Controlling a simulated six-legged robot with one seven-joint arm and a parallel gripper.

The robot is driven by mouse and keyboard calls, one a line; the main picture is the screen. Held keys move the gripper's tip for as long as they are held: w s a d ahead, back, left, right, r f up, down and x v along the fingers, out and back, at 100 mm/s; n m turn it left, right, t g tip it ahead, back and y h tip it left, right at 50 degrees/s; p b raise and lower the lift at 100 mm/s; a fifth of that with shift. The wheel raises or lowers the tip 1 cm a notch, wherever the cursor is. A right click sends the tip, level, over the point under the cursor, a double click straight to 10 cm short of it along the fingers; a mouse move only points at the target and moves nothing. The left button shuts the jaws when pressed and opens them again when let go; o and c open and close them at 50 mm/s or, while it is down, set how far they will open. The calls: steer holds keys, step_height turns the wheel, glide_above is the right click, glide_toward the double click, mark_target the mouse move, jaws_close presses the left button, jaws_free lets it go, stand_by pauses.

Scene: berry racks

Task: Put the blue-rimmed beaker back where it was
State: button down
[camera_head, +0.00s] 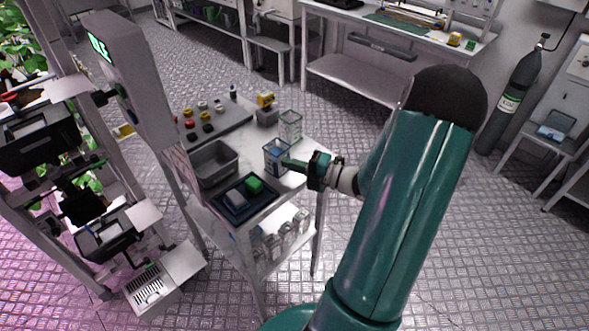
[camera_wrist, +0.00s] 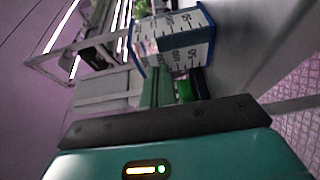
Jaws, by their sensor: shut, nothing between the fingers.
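The blue-rimmed beaker (camera_head: 275,158) stands on the small table (camera_head: 312,147), near its right edge. It is clear with dark scale marks. In the wrist view the beaker (camera_wrist: 201,54) fills the top middle, just beyond the fingers, with its blue edge and printed numbers showing. My gripper (camera_head: 287,162) is at the beaker's right side, pointing left at it. Its fingers (camera_wrist: 172,82) are shut with nothing between them. They look very close to the beaker wall; I cannot tell whether they touch it.
A second clear beaker (camera_head: 290,125) stands just behind. A grey bin (camera_head: 212,163) is to the left. A dark tray (camera_head: 232,207) with a green block (camera_head: 254,185) is in front. A grey board (camera_head: 213,128) with several coloured knobs lies behind left.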

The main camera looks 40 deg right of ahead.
mark_target(278, 142)
steer(key=w+d, duration=0.1)
steer(key=w, duration=0.2)
steer(key=w+d, duration=0.1)
steer(key=w, duration=0.2)
steer(key=w+d, duration=0.1)
steer(key=w, duration=0.2)
steer(key=shift+w+d, duration=0.35)
steer(key=shift+s+a, duration=0.1)
steer(key=shift+s, duration=0.05)
